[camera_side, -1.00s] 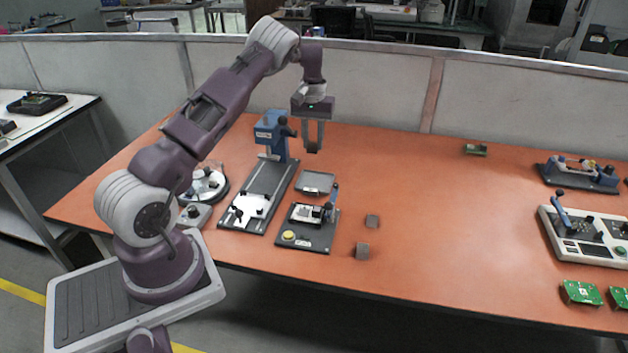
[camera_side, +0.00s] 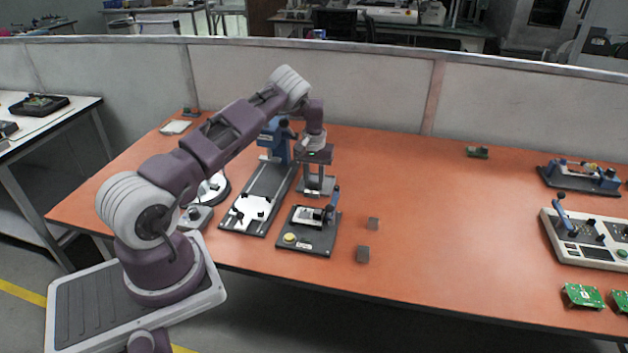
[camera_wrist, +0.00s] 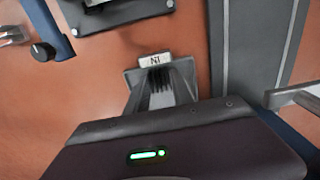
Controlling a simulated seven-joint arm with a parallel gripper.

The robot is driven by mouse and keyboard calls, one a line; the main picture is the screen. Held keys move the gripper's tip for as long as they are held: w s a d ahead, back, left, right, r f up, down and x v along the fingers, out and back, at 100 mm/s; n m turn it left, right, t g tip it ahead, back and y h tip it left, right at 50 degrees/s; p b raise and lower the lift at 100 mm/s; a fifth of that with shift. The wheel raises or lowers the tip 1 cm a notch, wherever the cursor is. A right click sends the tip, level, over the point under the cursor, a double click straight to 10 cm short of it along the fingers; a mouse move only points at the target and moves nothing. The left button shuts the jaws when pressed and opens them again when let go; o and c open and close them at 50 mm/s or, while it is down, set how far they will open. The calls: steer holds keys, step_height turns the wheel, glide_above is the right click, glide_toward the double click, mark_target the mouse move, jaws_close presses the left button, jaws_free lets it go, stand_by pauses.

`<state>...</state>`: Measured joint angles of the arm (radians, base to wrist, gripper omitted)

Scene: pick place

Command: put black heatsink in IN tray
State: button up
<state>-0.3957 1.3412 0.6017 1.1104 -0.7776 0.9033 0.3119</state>
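The IN tray (camera_side: 328,190) is a small grey tray on the orange table, under my gripper (camera_side: 315,178) in the side view. In the wrist view the IN tray (camera_wrist: 133,78) shows its far rim and a pale label, seen upside down. A black finned block, the black heatsink (camera_wrist: 160,86), shows between the fingertips of my gripper (camera_wrist: 161,92), over or inside the tray. My gripper looks shut on it. Its contact with the tray floor cannot be made out.
A rail fixture with a blue press (camera_side: 272,138) stands left of the tray. A dark fixture with a yellow button (camera_side: 310,238) is in front. The table's middle right is clear.

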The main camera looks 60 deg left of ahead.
steer(key=o, duration=0.3)
step_height(320, 180, up, 12)
step_height(320, 180, up, 6)
glide_above(314, 183)
steer(key=d, duration=0.3)
steer(key=s+d+r+m+t+h, duration=0.1)
steer(key=s+d+r, duration=0.2)
steer(key=d+r, duration=0.5)
steer(key=s+d+r+m+t, duration=0.1)
steer(key=s+d+r+t, duration=0.15)
steer(key=d+r, duration=0.55)
steer(key=s+d+r+m, duration=0.4)
steer(key=s+d+r, duration=0.1)
steer(key=s+d, duration=0.6)
steer(key=s+d+f+m, duration=0.1)
steer(key=s, duration=0.3)
steer(key=s+d+f+m+t, duration=0.1)
steer(key=s, duration=0.4)
steer(key=s+d+f+m+t+y, duration=0.1)
steer(key=s+d, duration=0.1)
steer(key=s, duration=0.3)
steer(key=shift+f, duration=0.25)
